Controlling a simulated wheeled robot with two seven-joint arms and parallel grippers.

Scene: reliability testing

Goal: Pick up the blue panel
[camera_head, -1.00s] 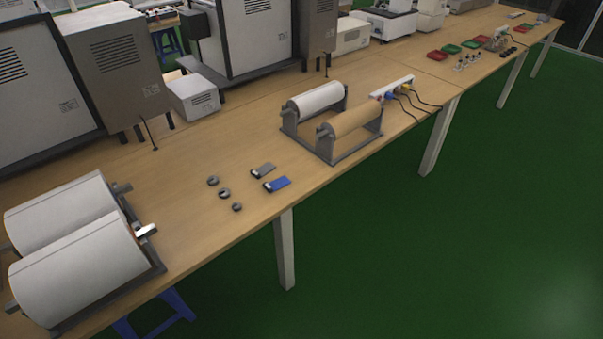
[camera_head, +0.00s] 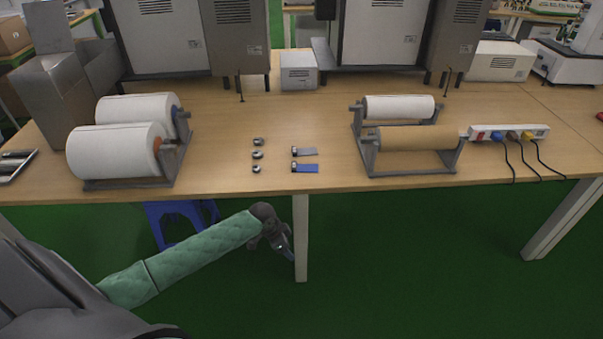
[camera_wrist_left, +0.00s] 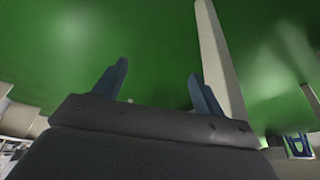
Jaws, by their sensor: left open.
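The blue panel (camera_head: 305,168) is a small flat blue piece with a dark and light end at its left. It lies on the wooden table (camera_head: 225,180) near the front edge, in the middle of the head view. A similar grey panel (camera_head: 306,152) lies just behind it. My left gripper (camera_head: 287,254) is below the table's front edge, beside a table leg and apart from the panel. In the left wrist view, its two fingers (camera_wrist_left: 155,85) are spread with nothing between them, over the green floor. My right gripper is not in view.
Several small dark metal parts (camera_head: 257,155) lie left of the panels. Large white rolls (camera_head: 112,152) stand at the left. A stand with a white roll (camera_head: 398,107) and a brown roll (camera_head: 412,138) is at the right, beside a power strip (camera_head: 509,132). A white table leg (camera_head: 300,240) stands near my gripper.

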